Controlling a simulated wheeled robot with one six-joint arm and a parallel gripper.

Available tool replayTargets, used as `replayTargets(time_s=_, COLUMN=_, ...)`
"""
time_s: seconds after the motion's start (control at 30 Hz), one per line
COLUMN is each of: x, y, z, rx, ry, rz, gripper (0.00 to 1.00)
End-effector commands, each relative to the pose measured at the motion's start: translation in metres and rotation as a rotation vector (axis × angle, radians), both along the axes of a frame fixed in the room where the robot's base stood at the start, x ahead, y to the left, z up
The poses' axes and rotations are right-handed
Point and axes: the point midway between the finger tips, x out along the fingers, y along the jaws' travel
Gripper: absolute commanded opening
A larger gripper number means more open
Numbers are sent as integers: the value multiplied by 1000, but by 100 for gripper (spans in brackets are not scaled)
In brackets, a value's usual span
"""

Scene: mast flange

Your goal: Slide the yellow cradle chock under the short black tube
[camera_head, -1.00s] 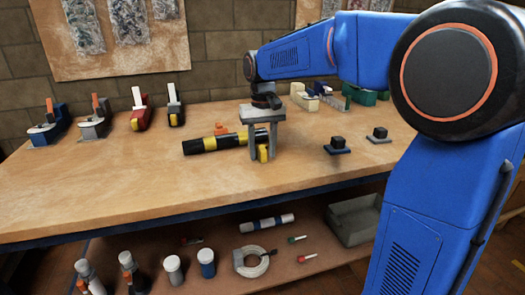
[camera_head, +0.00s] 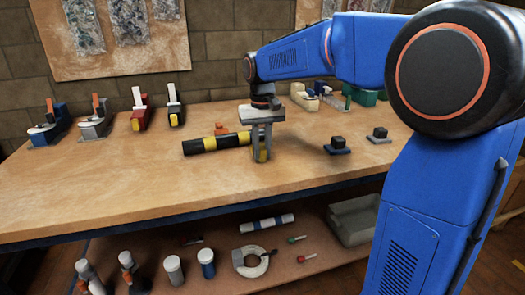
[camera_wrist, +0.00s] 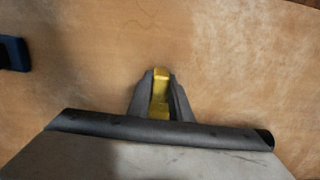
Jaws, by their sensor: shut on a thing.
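The black tube with yellow bands (camera_head: 216,143) lies across the middle of the bench in the head view. Its right end meets my gripper in the picture, and I cannot tell whether they touch. My gripper (camera_head: 261,155) points down just right of that end, shut on the yellow cradle chock (camera_head: 263,154). In the wrist view the chock (camera_wrist: 160,95) sits between the two grey fingers of my gripper (camera_wrist: 160,100), with its lower part hidden by the gripper body. Whether the chock touches the bench is unclear. The tube cannot be made out in the wrist view.
An orange piece (camera_head: 221,130) stands behind the tube. Two dark blocks on blue bases (camera_head: 338,146) (camera_head: 379,136) stand to the right. Several clamps (camera_head: 140,110) line the back left, and bins (camera_head: 364,97) stand back right. The front of the bench (camera_head: 130,205) is clear.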

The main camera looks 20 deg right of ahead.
Motion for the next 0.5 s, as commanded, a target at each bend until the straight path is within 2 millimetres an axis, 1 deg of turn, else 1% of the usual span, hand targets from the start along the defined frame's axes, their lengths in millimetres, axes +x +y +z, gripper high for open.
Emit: replayTargets(time_s=0.5, x=13, y=1, z=0, rx=0, ry=0, rz=0, gripper=0)
